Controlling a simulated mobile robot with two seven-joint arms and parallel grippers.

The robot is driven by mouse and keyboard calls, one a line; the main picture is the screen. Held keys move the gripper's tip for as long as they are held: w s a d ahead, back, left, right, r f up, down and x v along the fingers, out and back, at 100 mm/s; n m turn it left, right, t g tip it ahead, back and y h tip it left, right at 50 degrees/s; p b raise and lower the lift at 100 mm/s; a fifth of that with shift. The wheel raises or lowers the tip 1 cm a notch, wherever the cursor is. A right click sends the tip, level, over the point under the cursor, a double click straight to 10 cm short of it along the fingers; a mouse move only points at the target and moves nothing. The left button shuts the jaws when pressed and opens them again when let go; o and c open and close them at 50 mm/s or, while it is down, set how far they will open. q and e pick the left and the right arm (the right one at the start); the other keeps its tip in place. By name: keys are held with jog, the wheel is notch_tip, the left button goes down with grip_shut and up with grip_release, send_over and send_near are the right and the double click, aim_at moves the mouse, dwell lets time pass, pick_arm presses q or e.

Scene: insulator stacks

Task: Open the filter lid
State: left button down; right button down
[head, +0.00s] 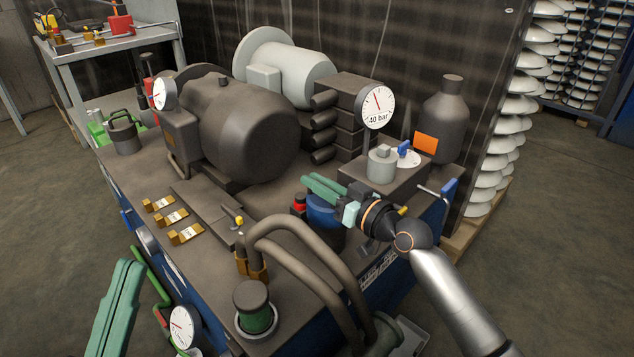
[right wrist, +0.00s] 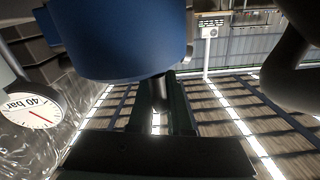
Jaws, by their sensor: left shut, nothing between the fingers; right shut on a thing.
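The blue cylindrical filter (head: 325,214) stands near the right front of the machine bench, beside a red knob; its lid is mostly hidden by my right gripper. My right gripper (head: 309,184) reaches in from the right, with its green fingers level just over the filter's top. In the right wrist view, its fingers (right wrist: 160,85) are shut on a thin dark rod (right wrist: 158,95) next to the blue filter body (right wrist: 120,40). I cannot tell whether the lid is raised. My left gripper (head: 125,265) is shut and empty at lower left, away from the filter.
Curved brown pipes (head: 300,262) and a dark-capped green cylinder (head: 253,312) are in front of the filter. A 40 bar gauge (head: 377,105) and a grey block (head: 385,184) stand behind. A large dark motor (head: 245,135) fills the middle. White insulator stacks (head: 500,150) stand at right.

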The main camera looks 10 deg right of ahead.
dwell(0.9)
jog(key=shift+w+d+r+m+p, duration=0.3)
jog(key=shift+d+r+m+p, duration=0.2)
jog(key=shift+m, duration=0.3)
jog(key=shift+w+d+r+m, duration=0.4)
jog(key=shift+d+m, duration=0.1)
jog(key=shift+m, duration=0.3)
jog(key=w+d+f+m, duration=0.2)
jog(key=w+d+m, duration=0.4)
jog(key=d+m, duration=0.4)
jog(key=shift+w+d+m, duration=0.2)
jog(key=shift+w+m, duration=0.2)
jog(key=shift+m, duration=1.7)
